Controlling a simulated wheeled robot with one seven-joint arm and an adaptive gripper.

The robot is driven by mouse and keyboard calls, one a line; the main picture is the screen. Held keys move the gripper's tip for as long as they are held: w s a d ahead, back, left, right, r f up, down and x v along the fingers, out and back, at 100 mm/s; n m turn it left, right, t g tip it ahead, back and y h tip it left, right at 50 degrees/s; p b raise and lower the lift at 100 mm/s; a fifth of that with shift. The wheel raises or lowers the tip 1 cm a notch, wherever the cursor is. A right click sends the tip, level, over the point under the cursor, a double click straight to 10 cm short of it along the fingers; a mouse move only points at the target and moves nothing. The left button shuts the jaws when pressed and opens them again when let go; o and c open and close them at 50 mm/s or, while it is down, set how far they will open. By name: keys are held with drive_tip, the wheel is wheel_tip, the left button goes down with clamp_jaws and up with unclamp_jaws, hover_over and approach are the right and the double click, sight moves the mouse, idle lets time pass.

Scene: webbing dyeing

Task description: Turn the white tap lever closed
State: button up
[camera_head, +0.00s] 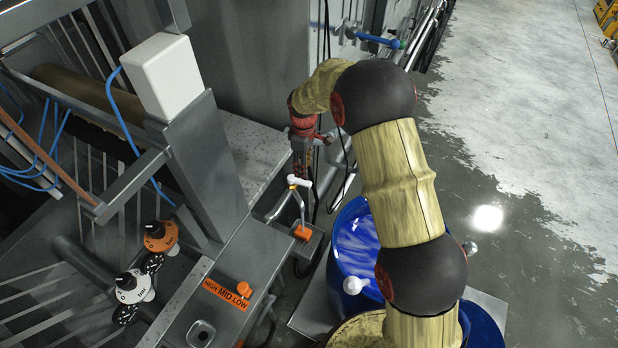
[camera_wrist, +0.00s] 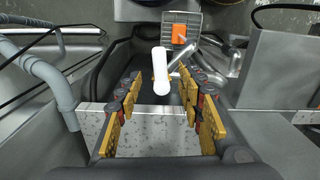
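The white tap lever (camera_head: 299,181) sits on top of a bent metal tap pipe (camera_head: 300,206) at the machine's edge. In the wrist view the white lever (camera_wrist: 160,70) points toward the camera, lined up with the gap between my fingers. My gripper (camera_head: 301,166) hangs just behind and above the lever in the head view. In the wrist view my gripper (camera_wrist: 160,92) is open, with visible space on both sides of the lever. I cannot tell how deep the lever lies between the fingertips.
An orange block (camera_head: 303,232) is at the tap's base. A blue drum (camera_head: 352,240) stands to the right, below my arm. Open floor lies far right.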

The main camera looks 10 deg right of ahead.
sight(305, 181)
drive_tip(key=shift+a+f, duration=0.1)
drive_tip(key=shift+f, duration=0.3)
drive_tip(key=shift+f+p, duration=0.7)
drive_tip(key=shift+f, duration=2.8)
drive_tip(key=shift+c, duration=1)
drive_tip(key=c, duration=0.7)
drive_tip(key=shift+w, duration=0.1)
clamp_jaws()
